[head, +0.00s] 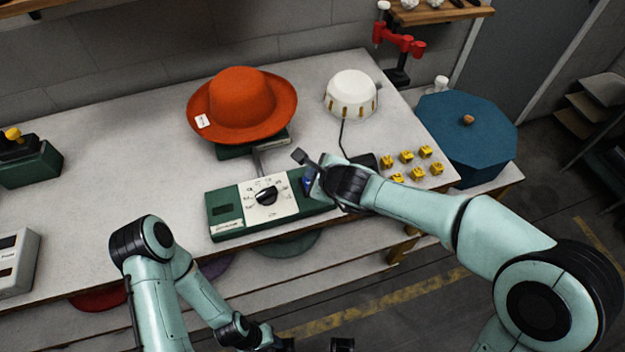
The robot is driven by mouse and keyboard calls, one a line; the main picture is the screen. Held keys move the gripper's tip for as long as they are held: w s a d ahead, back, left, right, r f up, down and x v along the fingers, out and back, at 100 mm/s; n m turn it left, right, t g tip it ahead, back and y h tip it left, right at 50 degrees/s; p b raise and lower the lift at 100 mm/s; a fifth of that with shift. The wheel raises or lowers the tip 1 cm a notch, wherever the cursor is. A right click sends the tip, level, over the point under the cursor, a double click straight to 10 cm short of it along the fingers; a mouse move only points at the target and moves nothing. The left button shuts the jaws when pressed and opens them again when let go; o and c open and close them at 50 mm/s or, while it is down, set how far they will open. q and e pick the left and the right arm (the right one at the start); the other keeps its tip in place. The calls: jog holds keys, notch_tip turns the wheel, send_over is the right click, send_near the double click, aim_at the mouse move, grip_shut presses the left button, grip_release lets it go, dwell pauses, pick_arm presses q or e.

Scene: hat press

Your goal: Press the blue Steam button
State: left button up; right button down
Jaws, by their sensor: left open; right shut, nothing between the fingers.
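The green control box (228,232) sits at the table's front edge, with a cream panel and a black dial (267,195). A blue part (308,184), apparently the Steam button, shows at the box's right end. My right gripper (318,178) is shut and empty over that end, right beside the blue part and partly covering it. I cannot tell if they touch. My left gripper (314,346) is open and empty, low at the bottom edge, well in front of the table and mostly cut off.
An orange hat (243,102) with a white tag rests on the press behind the box. A white domed device (351,94), several yellow blocks (406,157) and a blue octagonal box (466,135) are to the right. The table's left middle is clear.

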jog(key=shift+f, duration=0.15)
dwell(0.7)
pick_arm(q)
jog(key=shift+s+f, duration=0.1)
jog(key=shift+f, duration=0.15)
pick_arm(e)
jog(key=shift+f, duration=0.3)
pick_arm(q)
jog(key=shift+s+f+b, duration=0.1)
jog(key=shift+f+b, duration=0.3)
jog(key=shift+b, duration=0.2)
pick_arm(e)
jog(key=shift+f, duration=0.5)
pick_arm(q)
jog(key=shift+r, duration=0.15)
pick_arm(e)
jog(key=shift+r, duration=0.1)
pick_arm(q)
jog(key=shift+w+r+p, duration=0.2)
jog(key=shift+r+p, duration=0.25)
jog(key=shift+p, duration=0.05)
jog(key=shift+w+r+p, duration=0.2)
jog(key=shift+r+p, duration=0.25)
pick_arm(e)
jog(key=shift+r, duration=0.8)
jog(key=shift+r, duration=0.1)
